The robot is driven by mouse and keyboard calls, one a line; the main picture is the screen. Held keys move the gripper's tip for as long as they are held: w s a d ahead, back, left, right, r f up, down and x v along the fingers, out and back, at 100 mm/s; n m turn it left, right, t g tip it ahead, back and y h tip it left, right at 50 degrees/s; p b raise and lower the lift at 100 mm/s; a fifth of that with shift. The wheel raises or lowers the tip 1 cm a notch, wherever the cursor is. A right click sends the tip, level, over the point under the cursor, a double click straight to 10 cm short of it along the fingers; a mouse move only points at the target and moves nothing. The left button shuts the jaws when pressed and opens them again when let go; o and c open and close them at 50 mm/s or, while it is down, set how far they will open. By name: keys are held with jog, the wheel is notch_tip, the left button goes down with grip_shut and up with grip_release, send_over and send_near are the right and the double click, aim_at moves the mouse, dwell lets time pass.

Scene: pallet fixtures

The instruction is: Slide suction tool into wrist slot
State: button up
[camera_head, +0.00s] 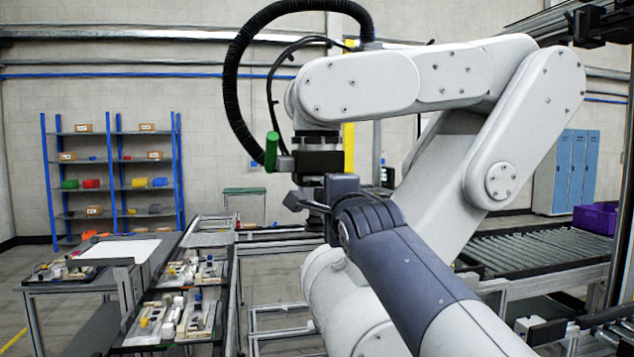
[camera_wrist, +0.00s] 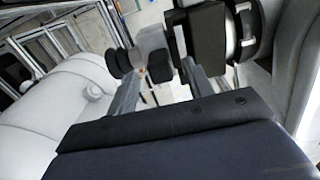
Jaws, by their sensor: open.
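A big white arm (camera_head: 365,85) carries a dark wrist (camera_head: 318,143) at its lower left end. A black block (camera_head: 322,162) sits at the bottom of this wrist, and a small grey piece with a green cylinder (camera_head: 272,150) stands out to its left. I cannot tell for sure which of these parts is the suction tool. My gripper (camera_head: 315,203) is just below the wrist. In the wrist view my gripper (camera_wrist: 160,88) is open, its fingers apart. Beyond them are a dark block (camera_wrist: 207,42) with a silver ring and dark rounded pads (camera_wrist: 158,66). Contact is unclear.
A bench with fixture trays (camera_head: 185,310) and a table with a white sheet (camera_head: 118,250) stand at the left. A blue shelf (camera_head: 115,170) with bins is behind. A roller conveyor (camera_head: 540,245) and purple crate (camera_head: 595,218) are at the right. A black hose (camera_head: 235,90) loops beside the wrist.

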jog(key=b+v, duration=0.3)
jog(key=v, duration=0.7)
jog(key=shift+w+r, duration=0.1)
jog(key=p+x, duration=0.4)
jog(key=x, duration=0.7)
